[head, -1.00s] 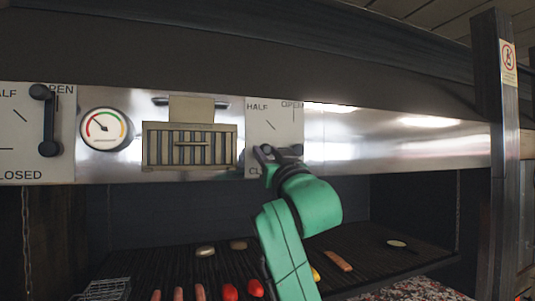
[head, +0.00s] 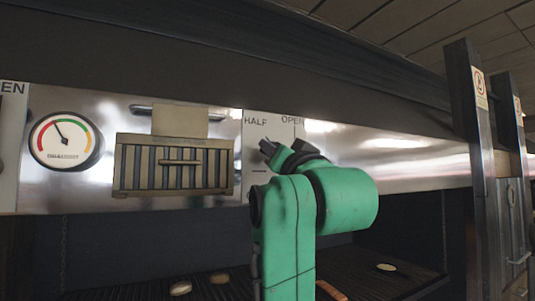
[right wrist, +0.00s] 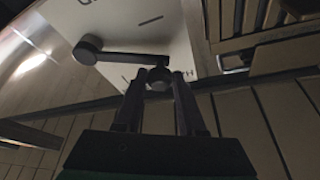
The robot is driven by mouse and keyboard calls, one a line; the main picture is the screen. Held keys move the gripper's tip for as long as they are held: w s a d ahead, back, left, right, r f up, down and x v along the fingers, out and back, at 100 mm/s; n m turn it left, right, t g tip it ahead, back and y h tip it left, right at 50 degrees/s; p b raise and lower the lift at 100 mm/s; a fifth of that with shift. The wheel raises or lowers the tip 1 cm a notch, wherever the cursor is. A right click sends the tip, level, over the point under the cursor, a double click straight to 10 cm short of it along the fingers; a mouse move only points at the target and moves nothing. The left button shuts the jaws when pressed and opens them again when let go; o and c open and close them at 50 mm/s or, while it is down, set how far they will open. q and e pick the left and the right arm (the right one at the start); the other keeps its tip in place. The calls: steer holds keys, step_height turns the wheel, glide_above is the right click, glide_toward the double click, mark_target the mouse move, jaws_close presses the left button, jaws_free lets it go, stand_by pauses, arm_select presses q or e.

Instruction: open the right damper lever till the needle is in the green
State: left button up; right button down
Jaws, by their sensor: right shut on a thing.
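The right damper lever (right wrist: 122,53) is a dark bar with round ends on a pale plate (right wrist: 165,35). In the right wrist view my right gripper (right wrist: 158,88) has its fingers on either side of the lever's end knob (right wrist: 158,79), shut on it. In the head view the right gripper (head: 268,148) is at the plate, just below the word HALF; the arm hides most of the lever. My left gripper is not in view.
A slotted vent with a handle (head: 181,163) is between gauge and lever plate. The grill grate (head: 235,288) with food lies below. Dark posts (head: 468,130) stand at the right. The steel panel (head: 400,160) right of the plate is clear.

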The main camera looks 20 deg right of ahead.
steer(key=c, duration=0.9)
jaws_free()
steer(key=o, duration=0.4)
arm_select(q)
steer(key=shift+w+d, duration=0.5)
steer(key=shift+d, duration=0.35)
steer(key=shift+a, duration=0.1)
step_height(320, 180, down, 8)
steer(key=b, duration=0.7)
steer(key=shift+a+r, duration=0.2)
arm_select(e)
steer(key=v, duration=1.4)
steer(key=shift+s+a+f, duration=0.1)
steer(key=shift+s+f, duration=0.1)
steer(key=shift+s, duration=0.15)
